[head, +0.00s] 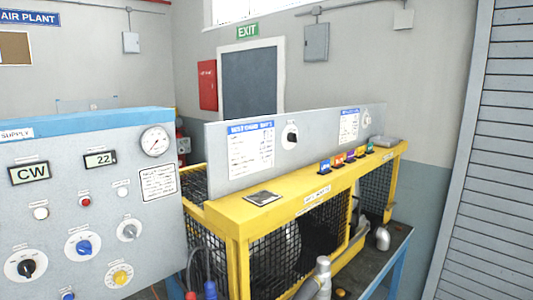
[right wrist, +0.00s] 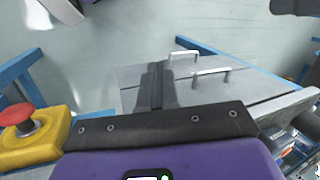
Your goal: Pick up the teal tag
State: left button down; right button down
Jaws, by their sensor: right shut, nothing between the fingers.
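The teal tag (head: 370,148) is small and stands at the right end of a row of coloured tags on the yellow top rail of the guard (head: 285,202). In the head view no gripper is near it. My right gripper (right wrist: 156,68) shows in the right wrist view, with its two dark fingers together and nothing between them. Below the fingers are a grey surface with handles and the floor. The teal tag does not show in the right wrist view. My left gripper is in neither view.
Blue (head: 325,165), orange (head: 338,160) and purple (head: 350,156) tags stand close beside the teal one. A grey panel (head: 300,150) rises behind the rail. A control cabinet (head: 100,210) stands at left. The right wrist view shows a red button (right wrist: 18,115) and metal handles (right wrist: 212,75).

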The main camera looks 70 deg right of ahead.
aim_at(369, 151)
jog(key=z, duration=5.25)
jog(key=i, duration=1.8)
jog(key=u, duration=2.9)
